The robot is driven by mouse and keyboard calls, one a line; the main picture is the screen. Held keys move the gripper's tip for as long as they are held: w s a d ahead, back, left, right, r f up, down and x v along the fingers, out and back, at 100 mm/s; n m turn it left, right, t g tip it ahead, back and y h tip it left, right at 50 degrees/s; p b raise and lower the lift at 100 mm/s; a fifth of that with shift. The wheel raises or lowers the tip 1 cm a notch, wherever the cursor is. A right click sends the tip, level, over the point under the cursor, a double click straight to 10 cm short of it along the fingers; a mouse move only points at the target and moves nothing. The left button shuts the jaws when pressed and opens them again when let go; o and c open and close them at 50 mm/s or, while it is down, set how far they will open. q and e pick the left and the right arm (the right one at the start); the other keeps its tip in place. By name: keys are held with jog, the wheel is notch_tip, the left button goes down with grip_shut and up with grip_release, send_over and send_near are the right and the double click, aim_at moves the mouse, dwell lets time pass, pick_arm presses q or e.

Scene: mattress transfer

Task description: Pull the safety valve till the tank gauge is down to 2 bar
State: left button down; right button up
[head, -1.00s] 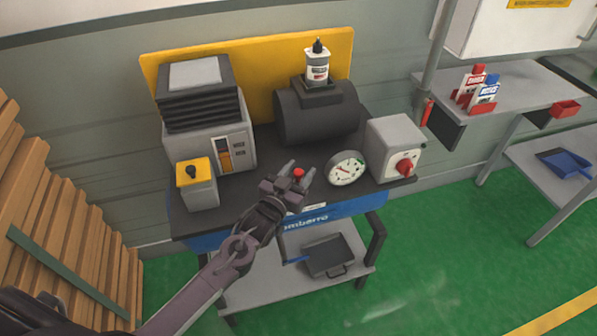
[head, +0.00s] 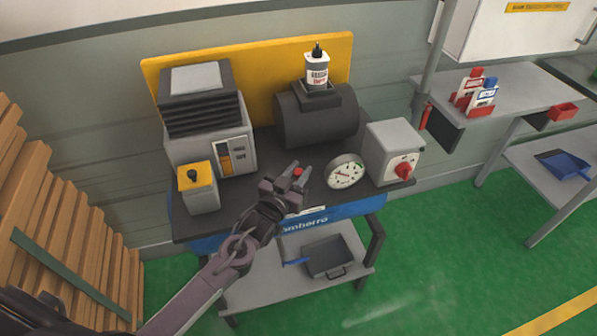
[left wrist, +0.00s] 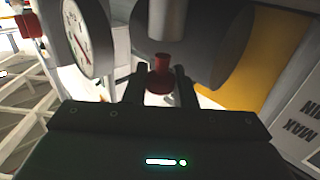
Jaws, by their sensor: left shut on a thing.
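The red safety valve (head: 298,172) stands at the front of the bench top. My left gripper (head: 298,178) is shut on it. In the left wrist view the red valve (left wrist: 160,78) sits between the two dark fingers (left wrist: 160,88), below a grey cylinder. The round white tank gauge (head: 345,172) is just right of the gripper; its scale is too small to read here. It also shows in the left wrist view (left wrist: 75,37), seen at a slant. The dark tank (head: 318,118) lies behind the valve. My right gripper is not in view.
A grey box with a red knob (head: 392,152) stands right of the gauge. A grey unit with black ribs (head: 205,120) and a yellow-topped box (head: 198,188) stand to the left. A bottle (head: 317,67) sits above the tank. The lower shelf (head: 265,290) holds a dark tray.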

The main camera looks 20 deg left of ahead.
aim_at(296, 176)
pick_arm(q)
jog(key=c, duration=1.3)
grip_release()
jog(key=shift+r, duration=0.1)
jog(key=shift+o, duration=0.2)
jog(key=shift+s, duration=0.25)
jog(key=s, duration=0.3)
jog(key=s+a+b, duration=0.1)
jog(key=s, duration=0.2)
jog(key=shift+a, duration=0.15)
jog(key=shift+s+a, duration=0.15)
jog(key=shift+s, duration=0.45)
